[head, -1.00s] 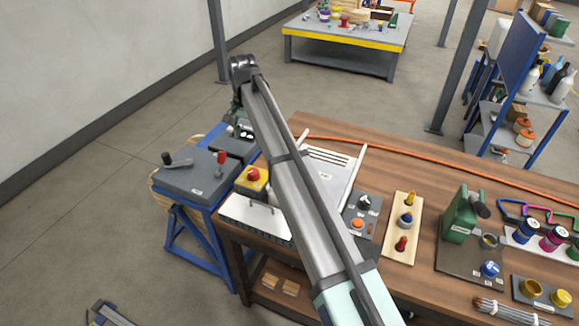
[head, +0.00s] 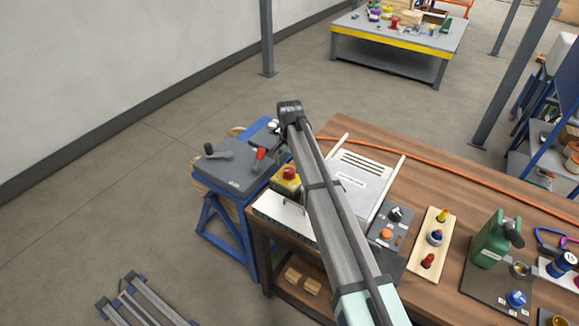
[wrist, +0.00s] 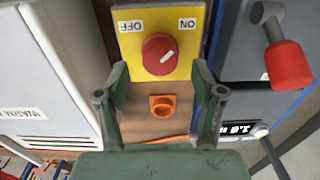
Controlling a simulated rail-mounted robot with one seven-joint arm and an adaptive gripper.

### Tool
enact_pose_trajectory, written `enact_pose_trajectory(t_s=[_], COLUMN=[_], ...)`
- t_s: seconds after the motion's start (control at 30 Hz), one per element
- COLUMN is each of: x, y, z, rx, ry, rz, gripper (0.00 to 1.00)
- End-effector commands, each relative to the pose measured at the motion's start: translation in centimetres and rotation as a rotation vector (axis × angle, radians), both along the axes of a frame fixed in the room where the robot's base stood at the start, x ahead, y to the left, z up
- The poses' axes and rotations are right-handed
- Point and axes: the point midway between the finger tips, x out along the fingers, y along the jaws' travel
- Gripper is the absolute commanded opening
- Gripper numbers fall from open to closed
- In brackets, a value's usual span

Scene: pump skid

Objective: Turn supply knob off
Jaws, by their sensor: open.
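The red supply knob (wrist: 159,54) sits on a yellow plate (wrist: 132,72) in the wrist view. Its labels appear upside down, OFF at left and ON at right. The knob's white mark points up and right, towards ON. My gripper (wrist: 161,75) is open, with one green finger on either side just below the knob in the picture.
An orange ring-like part (wrist: 162,105) lies below the yellow plate. A red-tipped lever (wrist: 288,62) stands close on the right, and a pale cabinet (wrist: 55,75) on the left. A blue stand (head: 225,225) adjoins the wooden table (head: 330,285).

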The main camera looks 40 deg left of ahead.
Motion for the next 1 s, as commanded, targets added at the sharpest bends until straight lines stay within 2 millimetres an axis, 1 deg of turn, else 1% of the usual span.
enact_pose_trajectory(t_s=[0.1,0.23,0.37,0.6,0.67,0.7,0.77,0.8,1.0], x=[0.0,0.0,0.0,0.0,0.0,0.0,0.0,0.0,0.0], y=[0.0,0.0,0.0,0.0,0.0,0.0,0.0,0.0,0.0], z=[-1.4,-2.5,-2.9,-2.9,-2.9,-2.9,-2.9,-2.9,-3.0], rx=[-0.001,-0.001,0.0,0.0,0.0,0.0,0.0,0.0,-0.001], ry=[0.001,0.001,0.0,0.0,0.0,0.0,0.0,0.0,0.001], rz=[0.0,0.0,0.0,0.0,0.0,0.0,0.0,0.0,0.003], gripper=[0.68,0.68,0.68,0.68,0.47,0.33,0.11,0.08,0.08])
